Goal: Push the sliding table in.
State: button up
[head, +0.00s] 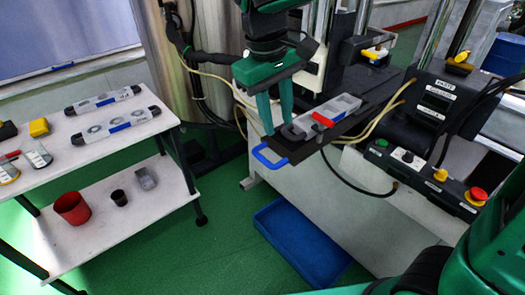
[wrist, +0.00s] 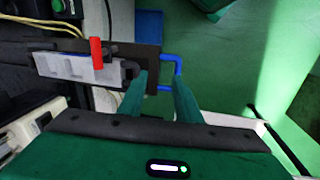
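The sliding table (head: 330,137) is a dark flat plate jutting out from the machine at centre right, with a blue loop handle (head: 269,157) on its outer end. A grey mould (head: 318,115) with a red piece (head: 323,119) lies on it. My gripper (head: 279,128) is above the handle end, its two green fingers apart and nothing seen between them. In the wrist view, the handle (wrist: 178,66) shows at and behind the fingertips (wrist: 161,78), and the mould (wrist: 75,66) lies to their left. I cannot tell whether a finger touches the handle.
A control box with buttons (head: 437,178) stands right of the sliding table. A blue tray (head: 300,245) lies on the green floor below. A white two-level trolley (head: 98,150) with moulds and cups stands at left. Pale hoses run around the machine. The floor between trolley and machine is clear.

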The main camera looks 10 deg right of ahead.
jog(key=n, duration=0.1)
send_over(264, 158)
jog(key=s+a, duration=0.1)
jog(key=a, duration=0.1)
jog(key=f, duration=0.3)
jog(key=d+f, duration=0.1)
jog(key=f, duration=0.6)
jog(key=shift+w+d+f, duration=0.15)
jog(key=shift+w+d, duration=0.15)
jog(key=shift+w, duration=0.05)
grip_shut()
